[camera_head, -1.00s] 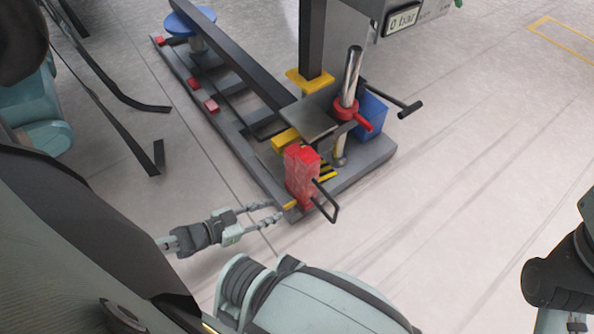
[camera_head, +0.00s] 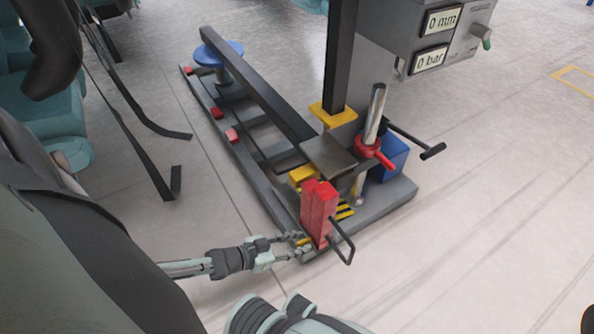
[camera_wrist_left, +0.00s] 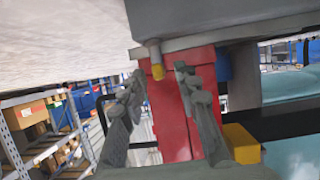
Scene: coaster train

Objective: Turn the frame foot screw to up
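The likely frame foot screw is a short metal pin with a yellow end (camera_wrist_left: 156,62) below the grey frame edge in the left wrist view. In the head view a small yellow part (camera_head: 303,241) shows at the frame's near corner, beside the red block (camera_head: 318,210). My left gripper (camera_head: 303,246) is at this corner with its fingers apart. In the left wrist view its fingertips (camera_wrist_left: 160,72) stand on either side of the yellow-ended pin; I cannot tell whether they touch it. My right gripper is out of view.
The grey base frame (camera_head: 390,200) carries a black beam, a blue round pad (camera_head: 223,52) and a red-handled metal post (camera_head: 375,115). A black handle (camera_head: 345,245) sticks out from the red block. A panel reads "0 mm" and "0 bar".

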